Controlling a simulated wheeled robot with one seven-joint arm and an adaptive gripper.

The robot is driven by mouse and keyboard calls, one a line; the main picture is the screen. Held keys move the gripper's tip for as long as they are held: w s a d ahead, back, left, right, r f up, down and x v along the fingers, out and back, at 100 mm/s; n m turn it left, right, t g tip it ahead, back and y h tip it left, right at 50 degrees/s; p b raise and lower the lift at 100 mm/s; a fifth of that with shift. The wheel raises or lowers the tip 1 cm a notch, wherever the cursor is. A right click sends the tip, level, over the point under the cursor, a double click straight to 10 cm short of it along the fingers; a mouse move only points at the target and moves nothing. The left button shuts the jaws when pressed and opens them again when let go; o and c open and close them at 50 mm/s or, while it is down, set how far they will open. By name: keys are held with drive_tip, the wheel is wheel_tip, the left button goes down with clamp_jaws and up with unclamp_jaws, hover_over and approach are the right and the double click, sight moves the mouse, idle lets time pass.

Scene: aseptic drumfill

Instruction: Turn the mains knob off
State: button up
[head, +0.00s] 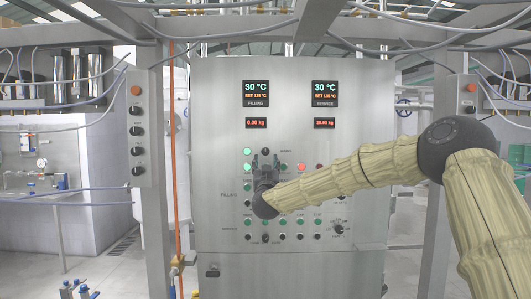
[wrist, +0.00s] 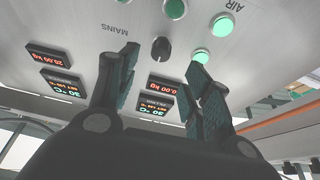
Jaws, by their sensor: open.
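The mains knob (wrist: 161,48) is a small black rotary knob on the steel control panel. In the wrist view it shows upside down beside the "MAINS" label, between my fingertips but apart from them. My gripper (wrist: 163,63) is open and empty, with one finger on each side of the knob in that view. In the head view my gripper (head: 266,160) is in front of the panel, just below the mains knob (head: 266,151). Which way the knob points is not clear. My wrist hides part of the panel's button rows.
The control panel (head: 220,100) carries displays above and lit green and red buttons around the gripper. Green buttons (wrist: 222,25) lie close to the fingers in the wrist view. Steel posts with switch boxes (head: 137,130) stand on both sides. An orange vertical pipe (head: 173,140) runs left of the panel.

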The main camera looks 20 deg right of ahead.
sight(266, 152)
drive_tip(key=p+x, duration=0.2)
drive_tip(key=x, duration=0.5)
drive_tip(key=shift+w+d+p, duration=0.1)
drive_tip(key=shift+w+p, duration=0.25)
drive_tip(key=c, duration=1)
